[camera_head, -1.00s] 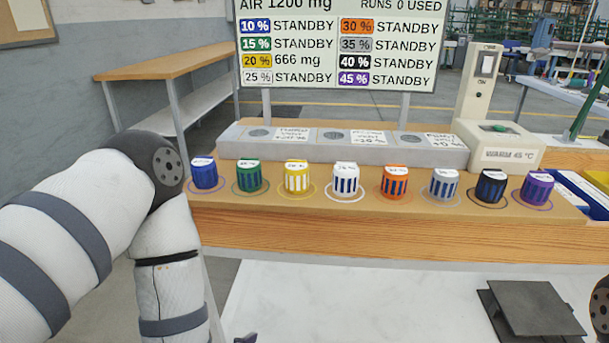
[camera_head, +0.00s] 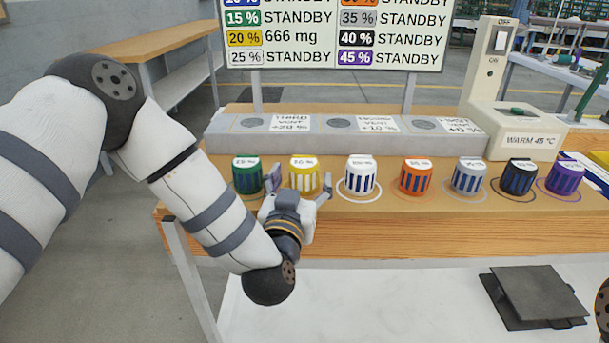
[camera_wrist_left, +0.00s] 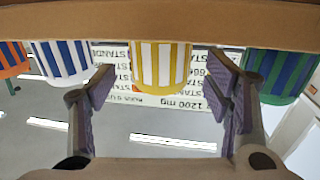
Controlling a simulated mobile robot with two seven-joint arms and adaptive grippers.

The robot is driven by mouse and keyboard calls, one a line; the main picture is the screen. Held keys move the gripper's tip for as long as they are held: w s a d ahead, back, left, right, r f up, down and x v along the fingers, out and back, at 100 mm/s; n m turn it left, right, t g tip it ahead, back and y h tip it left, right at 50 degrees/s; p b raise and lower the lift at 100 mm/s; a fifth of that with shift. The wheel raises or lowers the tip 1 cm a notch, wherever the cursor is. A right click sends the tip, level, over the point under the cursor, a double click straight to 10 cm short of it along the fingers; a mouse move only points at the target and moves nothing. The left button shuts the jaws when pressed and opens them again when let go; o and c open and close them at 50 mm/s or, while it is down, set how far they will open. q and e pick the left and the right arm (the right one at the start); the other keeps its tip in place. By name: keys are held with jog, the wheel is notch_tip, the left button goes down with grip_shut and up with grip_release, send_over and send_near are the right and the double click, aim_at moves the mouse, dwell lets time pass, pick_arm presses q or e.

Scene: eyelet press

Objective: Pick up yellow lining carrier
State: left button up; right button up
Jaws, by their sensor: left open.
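The yellow lining carrier (camera_head: 303,176) is a white cup with yellow stripes and a yellow-edged top label. It stands upright on the wooden shelf. My left gripper (camera_head: 298,188) is open in front of it, with one finger toward each side. In the left wrist view, which looks upside down, the yellow carrier (camera_wrist_left: 161,65) shows beyond and between the open fingers (camera_wrist_left: 160,88), with a gap on both sides. Nothing is held. Whether the fingertips reach alongside the carrier is hard to tell. My right gripper is out of view.
The green carrier (camera_head: 246,176) stands close to the left finger, and the blue-striped white one (camera_head: 360,176) stands right of the other. Orange (camera_head: 415,178), grey, black and purple carriers continue rightward. A grey vent block (camera_head: 345,140) and a warmer (camera_head: 519,138) stand behind.

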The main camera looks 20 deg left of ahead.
aim_at(301, 179)
pick_arm(q)
jog(key=w, duration=0.3)
jog(key=shift+w+a+f, duration=0.15)
jog(key=shift+a, duration=0.1)
jog(key=c, duration=1.3)
